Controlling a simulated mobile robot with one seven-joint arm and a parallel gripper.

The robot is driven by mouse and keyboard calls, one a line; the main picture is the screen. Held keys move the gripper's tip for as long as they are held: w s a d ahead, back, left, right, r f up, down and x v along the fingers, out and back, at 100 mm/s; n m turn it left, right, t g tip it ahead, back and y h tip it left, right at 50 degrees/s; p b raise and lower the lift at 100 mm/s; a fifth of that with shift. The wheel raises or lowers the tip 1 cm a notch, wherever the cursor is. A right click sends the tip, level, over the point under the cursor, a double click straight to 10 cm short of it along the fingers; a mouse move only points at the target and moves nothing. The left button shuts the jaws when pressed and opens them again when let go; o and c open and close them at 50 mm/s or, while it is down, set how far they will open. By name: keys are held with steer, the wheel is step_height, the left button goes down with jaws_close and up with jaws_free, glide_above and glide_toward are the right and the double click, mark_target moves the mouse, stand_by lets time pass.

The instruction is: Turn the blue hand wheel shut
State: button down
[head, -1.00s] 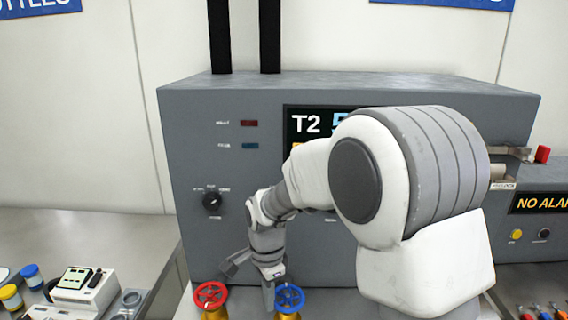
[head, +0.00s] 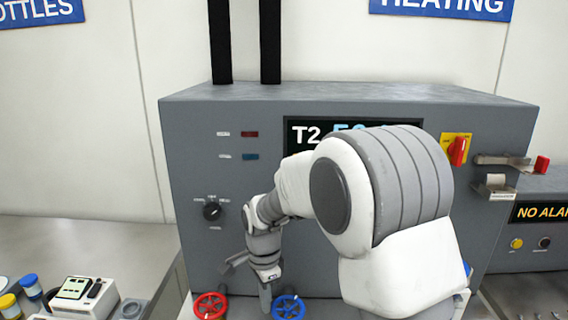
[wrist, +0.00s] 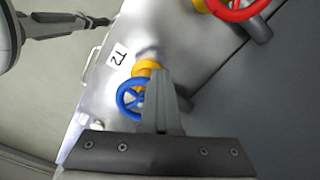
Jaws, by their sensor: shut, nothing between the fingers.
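The blue hand wheel (head: 289,307) is at the bottom of the head view, to the right of the red hand wheel (head: 210,305). In the wrist view the blue wheel (wrist: 131,98) sits on a yellow valve body (wrist: 147,69) beside a T2 label. My gripper (head: 266,301) points down just left of the blue wheel in the head view, with its fingers shut and empty. In the wrist view my fingers (wrist: 161,85) cover the wheel's right side. I cannot tell whether they touch the rim.
The grey T2 cabinet (head: 190,180) stands close behind my gripper, with a black knob (head: 212,211) on its front. A red switch on a yellow plate (head: 457,150) is at its right. A white device (head: 85,294) and small bottles are at lower left.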

steer(key=shift+w, duration=0.1)
stand_by(0.6)
step_height(320, 180, up, 6)
steer(key=p, duration=0.4)
steer(key=shift+a, duration=0.25)
steer(key=n+p, duration=0.2)
steer(key=n, duration=0.8)
glide_toward(299, 319)
steer(key=a, duration=0.2)
steer(key=shift+s+d+f+n, duration=0.6)
steer(key=shift+s+d+n, duration=0.3)
steer(key=shift+n, duration=0.1)
step_height(299, 319, down, 7)
steer(key=b, duration=0.5)
steer(key=shift+r, duration=0.15)
